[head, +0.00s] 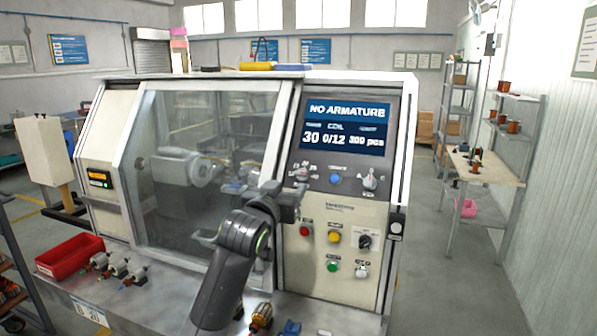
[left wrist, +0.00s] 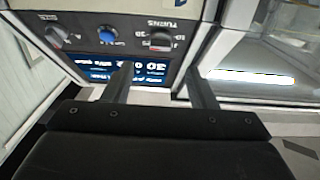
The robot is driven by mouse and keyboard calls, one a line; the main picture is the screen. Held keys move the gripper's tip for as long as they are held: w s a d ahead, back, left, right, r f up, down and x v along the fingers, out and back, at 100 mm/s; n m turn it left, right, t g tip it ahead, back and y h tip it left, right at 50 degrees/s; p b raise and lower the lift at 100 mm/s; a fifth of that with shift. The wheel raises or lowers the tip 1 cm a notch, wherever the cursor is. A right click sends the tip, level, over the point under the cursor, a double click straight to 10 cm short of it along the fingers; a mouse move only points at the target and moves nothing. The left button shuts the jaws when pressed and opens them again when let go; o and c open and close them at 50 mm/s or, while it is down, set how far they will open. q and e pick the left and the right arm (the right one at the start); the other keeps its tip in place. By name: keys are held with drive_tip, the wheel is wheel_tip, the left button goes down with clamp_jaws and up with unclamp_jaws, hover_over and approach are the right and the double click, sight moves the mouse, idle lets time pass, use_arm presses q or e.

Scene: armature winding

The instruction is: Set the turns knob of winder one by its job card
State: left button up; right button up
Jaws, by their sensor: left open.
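The winder (head: 345,205) has a lit screen (head: 345,125) reading NO ARMATURE, 30, 0/12 and 300 pcs. The turns knob (head: 302,174) is a grey dial below the screen's left side; its pointer setting is too small to read surely. In the left wrist view the knob (left wrist: 161,42), under the word TURNS, shows upside down beyond the fingers. My left gripper (left wrist: 160,82) is open and empty, apart from the knob; in the head view it (head: 288,195) is just below the knob. A small card (head: 88,312) on the bench's front edge seems to read "B 20". My right gripper is out of view.
A blue button (head: 335,179) and another selector knob (head: 370,180) sit right of the turns knob. Red, yellow and green buttons (head: 333,265) are lower. A red bin (head: 70,255) and several armatures (head: 125,270) lie on the bench. The glass door (head: 200,150) is left of the panel.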

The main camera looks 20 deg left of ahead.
sight(300, 174)
use_arm(q)
drive_tip(key=shift+w+d+p, duration=0.1)
drive_tip(key=shift+w+p, duration=1.45)
drive_tip(key=shift+w, duration=2.7)
drive_tip(key=c, duration=1)
